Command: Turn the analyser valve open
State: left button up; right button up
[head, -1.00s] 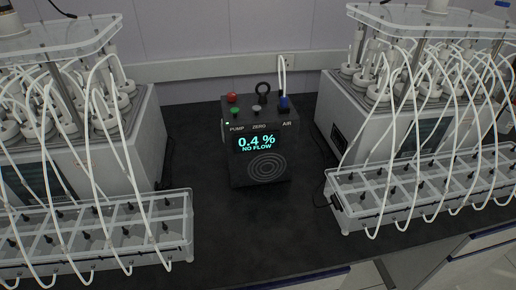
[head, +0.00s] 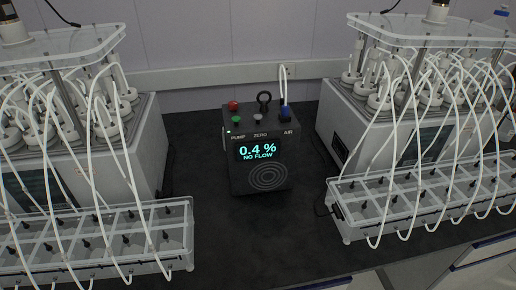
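The analyser (head: 262,155) is a dark box in the middle of the black bench. Its screen (head: 257,151) reads "0.4 %" and "NO FLOW". On its top stand a red knob (head: 233,105), a green button labelled PUMP (head: 236,119), a grey button labelled ZERO (head: 264,115) and a black ring-shaped handle (head: 264,98). A blue part (head: 285,113) sits above the label AIR at the top right, with a white tube (head: 284,78) rising behind it. I cannot tell from the picture which of these is the valve or how it is set. Neither of my grippers shows.
Reactor units with white tubes stand on the left (head: 130,140) and right (head: 335,120). Clear compartment trays lie in front of them, left (head: 110,262) and right (head: 345,222). The black bench top (head: 235,230) is clear in front of the analyser.

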aim_at(233, 105)
jog(key=l+u, duration=0.25)
jog(key=u, duration=0.2)
jog(key=l+u, duration=0.25)
jog(key=u, duration=0.25)
jog(key=l+u, duration=0.2)
jog(key=u, duration=0.25)
jog(key=k, duration=0.05)
